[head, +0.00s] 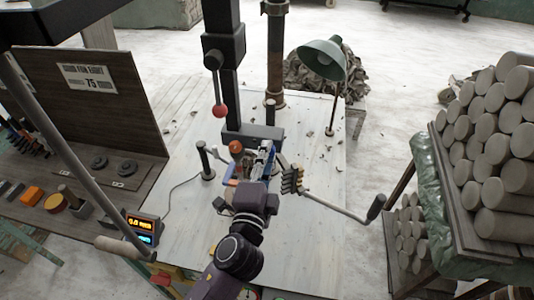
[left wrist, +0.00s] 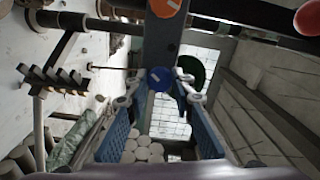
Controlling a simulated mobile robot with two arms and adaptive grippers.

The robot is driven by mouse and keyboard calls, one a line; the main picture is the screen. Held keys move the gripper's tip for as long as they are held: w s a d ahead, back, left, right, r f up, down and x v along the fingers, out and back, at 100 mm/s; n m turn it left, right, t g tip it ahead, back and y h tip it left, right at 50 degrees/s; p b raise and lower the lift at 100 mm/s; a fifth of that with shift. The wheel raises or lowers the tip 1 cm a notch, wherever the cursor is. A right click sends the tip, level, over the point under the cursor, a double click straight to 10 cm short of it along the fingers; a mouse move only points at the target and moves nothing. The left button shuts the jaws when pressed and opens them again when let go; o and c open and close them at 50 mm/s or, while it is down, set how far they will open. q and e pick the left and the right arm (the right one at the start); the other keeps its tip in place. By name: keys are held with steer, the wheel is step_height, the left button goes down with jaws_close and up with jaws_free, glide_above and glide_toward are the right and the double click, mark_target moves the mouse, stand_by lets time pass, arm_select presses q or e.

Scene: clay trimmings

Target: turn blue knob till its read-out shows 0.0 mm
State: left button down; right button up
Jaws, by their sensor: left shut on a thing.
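The blue knob (left wrist: 158,78) shows in the left wrist view, round with a pale mark on its face. My left gripper (head: 252,163) reaches the machine's column in the head view. Its blue fingers stand on both sides of the knob in the left wrist view (left wrist: 159,92), and it is shut on the knob. The knob is hidden behind my gripper in the head view. The read-out box (head: 141,230) has an orange upper line that looks like 0.0 mm and a blue lower line too small to read. My right gripper is not in view.
An orange knob (head: 236,147) sits close beside my gripper. A red-ball lever (head: 220,110) hangs above. A toothed bar (head: 292,181) with a long handle is at the right. A green lamp (head: 324,58) and stacked clay rolls (head: 490,130) stand farther right.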

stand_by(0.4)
arm_select(q)
steer(key=c, duration=1.7)
jaws_free()
steer(key=shift+o, duration=0.2)
steer(key=s+a, duration=0.2)
steer(key=s, duration=1)
steer(key=shift+a, duration=0.15)
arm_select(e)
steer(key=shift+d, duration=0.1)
